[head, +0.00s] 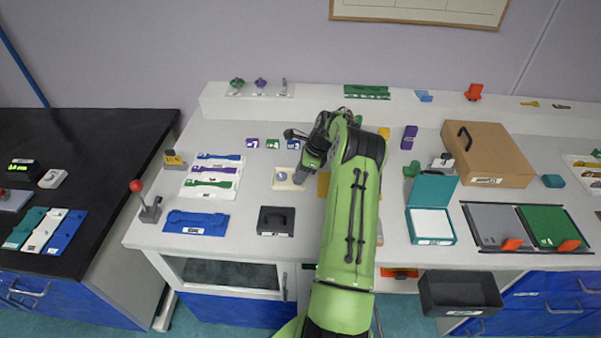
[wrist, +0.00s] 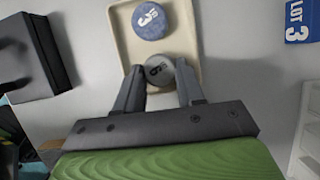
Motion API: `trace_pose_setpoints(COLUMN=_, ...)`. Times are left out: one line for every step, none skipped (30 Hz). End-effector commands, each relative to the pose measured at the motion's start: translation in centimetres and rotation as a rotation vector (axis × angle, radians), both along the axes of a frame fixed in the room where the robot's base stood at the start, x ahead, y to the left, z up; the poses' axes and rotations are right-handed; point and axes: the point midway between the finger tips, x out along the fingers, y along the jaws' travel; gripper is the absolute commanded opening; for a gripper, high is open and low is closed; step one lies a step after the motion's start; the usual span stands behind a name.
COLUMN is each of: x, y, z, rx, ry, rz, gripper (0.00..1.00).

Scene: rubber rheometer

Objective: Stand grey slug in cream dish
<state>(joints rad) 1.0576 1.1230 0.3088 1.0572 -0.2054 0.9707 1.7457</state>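The cream dish (wrist: 122,43) lies flat on the bench, and it also shows in the head view (head: 278,186). A blue slug marked 3 (wrist: 151,20) stands at its far part. The grey slug (wrist: 159,70), its number facing up, sits between the fingertips of my gripper (wrist: 160,82), which touch it on both sides. The slug is over the near part of the dish, close to the blue slug but apart from it. Whether its base rests on the dish floor is hidden. In the head view my gripper (head: 301,177) covers the dish's right side.
A black case (head: 276,221) stands in front of the dish, and a white rack with coloured strips (head: 212,176) is to its left. Small purple, green and blue LOT blocks (head: 273,144) stand behind it. A teal open box (head: 432,210) is to the right of my arm.

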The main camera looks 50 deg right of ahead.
Motion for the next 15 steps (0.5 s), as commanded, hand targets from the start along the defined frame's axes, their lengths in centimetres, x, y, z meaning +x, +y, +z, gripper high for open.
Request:
trace_pose_setpoints(x=0.0, y=0.0, z=-0.1, rx=0.0, ry=0.0, rz=-0.001, gripper=0.44)
trace_pose_setpoints(x=0.0, y=0.0, z=0.0, rx=0.0, ry=0.0, rz=-0.001, gripper=0.49)
trace_pose_setpoints(x=0.0, y=0.0, z=-0.1, rx=0.0, ry=0.0, rz=-0.001, gripper=0.49)
trace_pose_setpoints(x=0.0, y=0.0, z=-0.1, rx=0.001, ry=0.001, rz=-0.001, gripper=0.49)
trace_pose_setpoints(x=0.0, y=0.0, z=-0.1, rx=0.001, ry=0.001, rz=-0.001, gripper=0.49)
trace_pose_setpoints(x=0.0, y=0.0, z=0.0, rx=0.001, ry=0.001, rz=-0.001, gripper=0.49)
trace_pose_setpoints(x=0.0, y=0.0, z=0.0, rx=0.001, ry=0.001, rz=-0.001, gripper=0.49)
trace_pose_setpoints(x=0.0, y=0.0, z=0.0, rx=0.001, ry=0.001, rz=-0.001, gripper=0.49)
trace_pose_setpoints(x=0.0, y=0.0, z=0.1, rx=0.0, ry=0.0, rz=-0.001, gripper=0.49)
trace_pose_setpoints(x=0.0, y=0.0, z=0.3, rx=-0.001, ry=0.001, rz=0.0, gripper=0.49)
trace_pose_setpoints(x=-0.1, y=-0.1, z=0.6, rx=-0.001, ry=-0.001, rz=0.0, gripper=0.49)
trace_pose_setpoints(x=-0.3, y=-0.3, z=1.1, rx=-0.001, ry=-0.001, rz=-0.002, gripper=0.49)
trace_pose_setpoints(x=-0.4, y=-0.4, z=1.7, rx=-0.002, ry=-0.001, rz=-0.003, gripper=0.49)
trace_pose_setpoints(x=-0.7, y=-0.6, z=2.3, rx=-0.002, ry=-0.002, rz=-0.003, gripper=0.49)
trace_pose_setpoints(x=-1.0, y=-0.8, z=3.4, rx=-0.003, ry=-0.001, rz=-0.003, gripper=0.49)
